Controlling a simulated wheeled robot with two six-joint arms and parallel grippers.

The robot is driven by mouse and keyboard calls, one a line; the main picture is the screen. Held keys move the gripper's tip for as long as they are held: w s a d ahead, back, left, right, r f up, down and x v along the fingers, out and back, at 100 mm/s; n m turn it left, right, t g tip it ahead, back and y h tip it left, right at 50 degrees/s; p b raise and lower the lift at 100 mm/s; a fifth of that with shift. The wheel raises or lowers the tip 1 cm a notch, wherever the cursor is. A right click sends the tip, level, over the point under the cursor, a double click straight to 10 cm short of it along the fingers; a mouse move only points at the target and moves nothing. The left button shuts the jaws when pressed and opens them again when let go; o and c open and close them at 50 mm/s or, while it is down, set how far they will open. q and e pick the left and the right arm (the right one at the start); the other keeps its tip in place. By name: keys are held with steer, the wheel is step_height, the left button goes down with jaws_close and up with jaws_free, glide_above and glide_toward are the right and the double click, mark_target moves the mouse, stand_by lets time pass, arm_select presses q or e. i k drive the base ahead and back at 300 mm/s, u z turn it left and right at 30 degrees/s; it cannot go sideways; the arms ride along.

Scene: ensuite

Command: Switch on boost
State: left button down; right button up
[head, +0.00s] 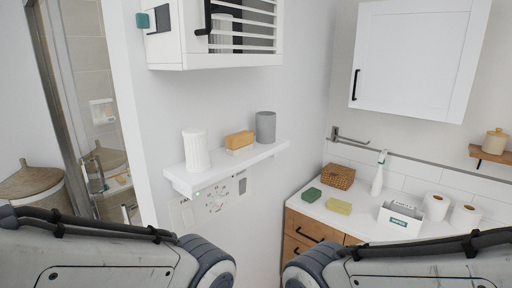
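Small white control plates are on the wall below the white shelf. One plate (216,201) carries what looks like a round dial with small marks around it. A plain plate (184,215) is to its left, and a plate with a grey face (242,185) is to its right. The lettering is too small to read, so I cannot tell which control is boost or whether it is on. My two arms enter along the bottom edge, and both grippers are out of the picture.
The shelf (230,168) juts out over the plates, holding a white ribbed cup, an orange-brown block and a grey cup. A white slatted cabinet (215,45) hangs above. At right, a counter (330,215) holds a basket, sponges, a bottle, a box and paper rolls.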

mark_target(242, 182)
steer(key=k, duration=1.3)
steer(key=z, duration=0.65)
steer(key=i, duration=1.85)
steer(key=u, duration=0.55)
